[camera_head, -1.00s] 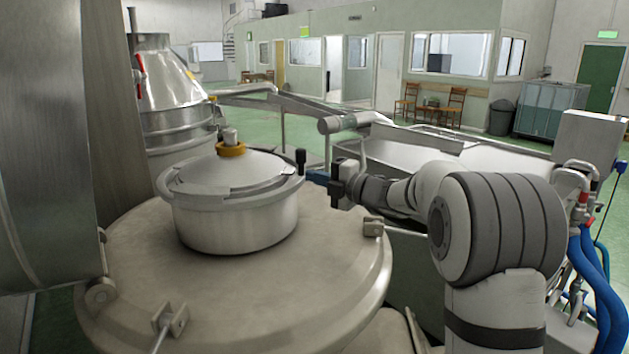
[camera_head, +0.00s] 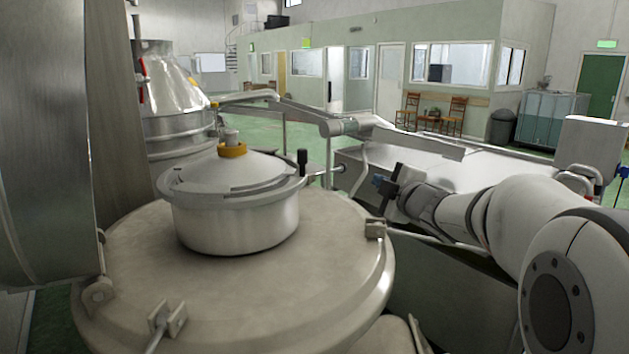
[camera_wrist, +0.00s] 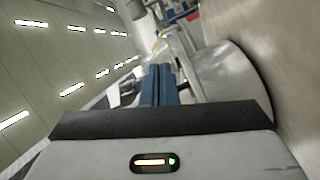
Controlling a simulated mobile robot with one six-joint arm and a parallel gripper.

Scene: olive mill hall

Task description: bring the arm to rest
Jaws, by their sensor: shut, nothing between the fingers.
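My gripper (camera_head: 379,182) is right of the lidded steel pot on the big vessel, apart from it. Its blue fingers point left, toward the vessel. In the wrist view the blue fingers of my gripper (camera_wrist: 158,85) lie together with nothing seen between them. My arm reaches in from the lower right of the head view, its links close to the camera.
The steel vessel top (camera_head: 340,255) carries the lidded pot (camera_head: 240,215) with a black-knobbed handle (camera_head: 302,160). A steel trough (camera_head: 420,165) lies behind my arm. A tall metal cylinder (camera_head: 45,130) stands close at the left. Green floor (camera_head: 350,105) is open farther back.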

